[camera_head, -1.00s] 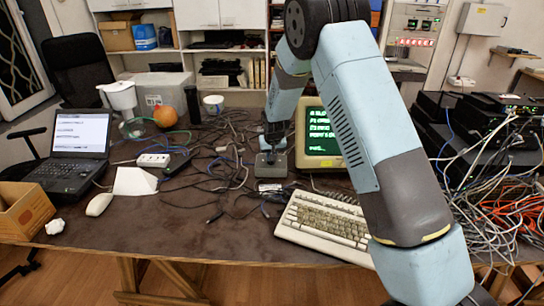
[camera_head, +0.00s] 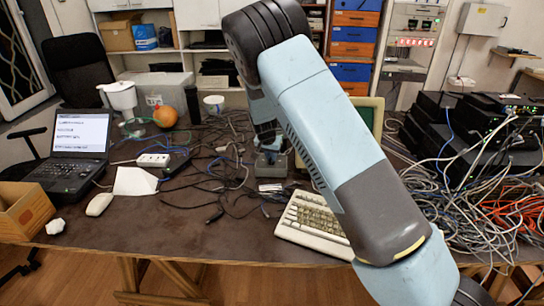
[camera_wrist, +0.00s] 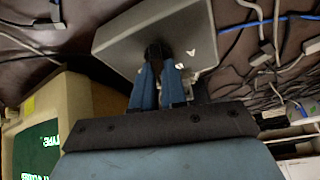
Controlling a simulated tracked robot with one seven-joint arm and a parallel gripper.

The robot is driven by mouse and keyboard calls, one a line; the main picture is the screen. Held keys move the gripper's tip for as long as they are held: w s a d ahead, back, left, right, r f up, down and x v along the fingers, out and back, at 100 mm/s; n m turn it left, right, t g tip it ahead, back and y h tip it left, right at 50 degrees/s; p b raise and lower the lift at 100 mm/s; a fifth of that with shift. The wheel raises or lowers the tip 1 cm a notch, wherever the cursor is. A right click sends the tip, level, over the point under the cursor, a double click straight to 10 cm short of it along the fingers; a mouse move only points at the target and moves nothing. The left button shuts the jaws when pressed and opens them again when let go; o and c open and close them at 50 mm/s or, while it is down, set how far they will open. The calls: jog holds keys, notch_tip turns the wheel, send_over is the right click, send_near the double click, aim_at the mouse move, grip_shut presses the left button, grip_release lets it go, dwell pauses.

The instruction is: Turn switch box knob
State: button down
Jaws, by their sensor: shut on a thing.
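The switch box (camera_wrist: 130,28) is a grey box that fills the upper middle of the wrist view. In the head view the switch box (camera_head: 270,169) is small, on the table in front of the old monitor, partly covered by my arm. Its dark knob (camera_wrist: 155,50) sits between the blue fingertips of my gripper (camera_wrist: 160,68). The fingers are shut on the knob and hide much of it, so its exact pointer direction cannot be read. In the head view my gripper (camera_head: 270,152) reaches down to the box.
The beige monitor (camera_head: 371,118) stands close beside the box, largely behind my arm. A keyboard (camera_head: 314,222) lies in front. Loose cables (camera_head: 225,165) spread around the box. Stacked network devices (camera_head: 470,135) and tangled wires fill the right.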

jog(key=shift+s+f, duration=0.2)
jog(key=shift+f, duration=0.05)
jog(key=c, duration=1.2)
grip_release()
jog(key=shift+r, duration=0.1)
jog(key=shift+o, duration=0.2)
jog(key=v, duration=1.3)
jog(key=shift+r, duration=0.45)
jog(key=shift+w+a, duration=0.15)
jog(key=shift+w, duration=0.05)
jog(key=s+d+r+n+y, duration=0.1)
jog(key=s+d+r+y, duration=0.2)
jog(key=s+d+r, duration=1.5)
jog(key=s+d+r+n, duration=0.1)
jog(key=s+d, duration=0.3)
jog(key=s, duration=0.7)
jog(key=s+d+r+n+t+h, duration=0.1)
jog(key=s+d, duration=0.3)
jog(key=s, duration=0.7)
jog(key=shift+s+d+r+n+h, duration=0.3)
jog(key=shift+s+r+n, duration=0.1)
jog(key=shift+r, duration=0.25)
